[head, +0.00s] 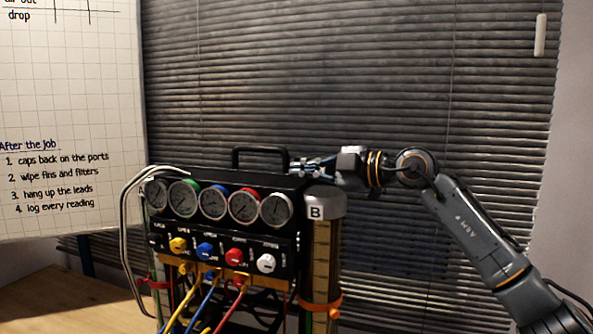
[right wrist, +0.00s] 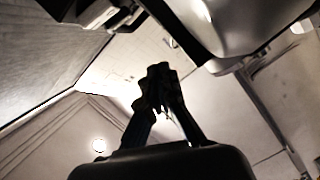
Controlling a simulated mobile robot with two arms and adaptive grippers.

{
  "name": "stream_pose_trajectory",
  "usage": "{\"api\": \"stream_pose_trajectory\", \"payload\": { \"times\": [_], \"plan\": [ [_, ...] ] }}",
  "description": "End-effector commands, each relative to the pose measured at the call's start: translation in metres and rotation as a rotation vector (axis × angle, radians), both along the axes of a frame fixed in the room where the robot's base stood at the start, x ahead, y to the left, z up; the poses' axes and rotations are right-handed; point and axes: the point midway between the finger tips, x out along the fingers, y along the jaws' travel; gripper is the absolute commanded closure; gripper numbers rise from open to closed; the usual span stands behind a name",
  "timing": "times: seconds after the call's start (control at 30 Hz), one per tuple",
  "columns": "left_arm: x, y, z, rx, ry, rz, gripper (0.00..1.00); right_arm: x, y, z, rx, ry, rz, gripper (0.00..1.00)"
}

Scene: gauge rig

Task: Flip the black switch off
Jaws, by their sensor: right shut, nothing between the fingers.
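The black gauge rig (head: 222,240) stands on the table with a row of round dials and a row of coloured knobs below them. I cannot make out a black switch on it in either view; dark parts blend into the dark housing. My right gripper (head: 296,167) is at the top right corner of the rig, right of the black carry handle (head: 260,149), with its fingers pointing left. Its fingers also show in the right wrist view (right wrist: 158,72), closed together and empty. I cannot tell whether they touch the housing. My left gripper is not in view.
A grey-capped cylinder (head: 324,203) marked B stands at the rig's right, below my right gripper. Grey hoses (head: 128,225) loop at the left, and coloured leads (head: 207,300) hang in front. The wooden table (head: 60,300) is clear at left. Blinds hang behind.

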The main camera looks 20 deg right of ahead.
Motion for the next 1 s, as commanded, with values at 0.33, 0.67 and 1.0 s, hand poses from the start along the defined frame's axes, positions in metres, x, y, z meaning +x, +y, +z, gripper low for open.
{"api": "stream_pose_trajectory", "payload": {
  "times": [0.33,0.67,1.0],
  "plan": [
    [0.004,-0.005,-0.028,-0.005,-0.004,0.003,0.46,-0.041,-0.038,-0.002,0.000,-0.003,-0.003,1.00],
    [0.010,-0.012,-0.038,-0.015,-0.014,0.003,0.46,-0.067,-0.061,0.003,0.000,-0.002,-0.001,1.00],
    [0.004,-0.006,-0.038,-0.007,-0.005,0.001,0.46,-0.068,-0.062,0.004,0.001,-0.001,0.000,1.00]
  ]
}}
